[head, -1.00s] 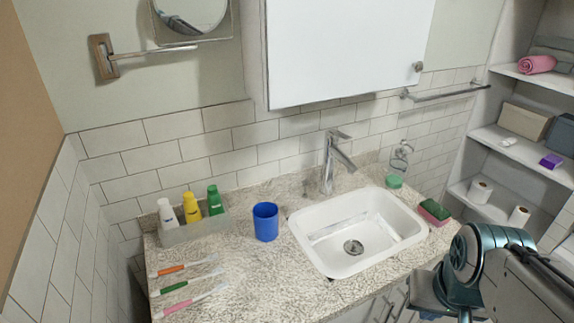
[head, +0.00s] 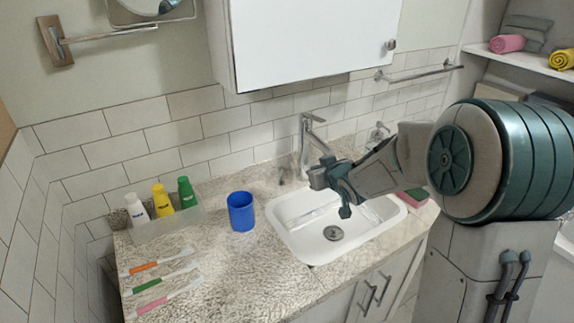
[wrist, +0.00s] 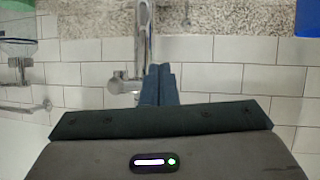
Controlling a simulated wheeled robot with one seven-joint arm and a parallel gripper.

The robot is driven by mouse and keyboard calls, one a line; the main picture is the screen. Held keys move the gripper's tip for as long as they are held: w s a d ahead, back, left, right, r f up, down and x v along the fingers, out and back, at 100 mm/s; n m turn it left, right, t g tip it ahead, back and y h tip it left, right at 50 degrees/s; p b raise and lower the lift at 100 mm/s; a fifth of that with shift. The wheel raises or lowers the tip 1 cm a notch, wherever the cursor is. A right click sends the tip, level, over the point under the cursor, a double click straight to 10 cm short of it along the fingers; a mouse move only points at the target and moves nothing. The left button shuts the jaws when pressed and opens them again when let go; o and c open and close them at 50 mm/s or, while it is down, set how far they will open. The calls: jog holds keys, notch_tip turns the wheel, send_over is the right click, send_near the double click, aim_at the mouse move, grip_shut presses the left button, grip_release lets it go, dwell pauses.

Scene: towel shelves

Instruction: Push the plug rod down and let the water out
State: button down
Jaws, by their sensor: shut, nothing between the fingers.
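The white sink (head: 292,239) is set in the counter, with a round metal drain plug (head: 333,233) at its bottom. I cannot tell how much water it holds. The chrome faucet (head: 307,135) stands behind it. A thin grey rod, seemingly the plug rod (head: 282,175), stands left of the faucet; it also shows at the top of the wrist view (wrist: 187,14). My gripper (head: 320,178) is over the back of the sink, close to the faucet in the picture and right of the rod. In the wrist view its fingers (wrist: 160,78) are together and empty.
A blue cup (head: 241,211) stands left of the sink. A tray (head: 150,230) of bottles and several toothbrushes (head: 162,284) lie further left. A cabinet (head: 310,45) hangs above. A sponge (head: 412,197) lies to the right, partly behind my arm.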

jog(key=w+a+n+t+y, duration=0.1)
jog(key=w+a+y, duration=0.3)
jog(key=p, duration=0.1)
send_over(282, 172)
jog(key=d, duration=0.1)
notch_tip(282, 172, down, 3)
jog(key=shift+s+d+f, duration=0.1)
jog(key=shift+s+f, duration=0.15)
jog(key=shift+f, duration=0.8)
jog(key=shift+s+d+f, duration=0.1)
jog(key=shift+s+f, duration=0.1)
jog(key=shift+f, duration=0.85)
notch_tip(282, 172, down, 3)
jog(key=b, duration=0.3)
jog(key=shift+s, duration=0.1)
jog(key=shift+f, duration=0.1)
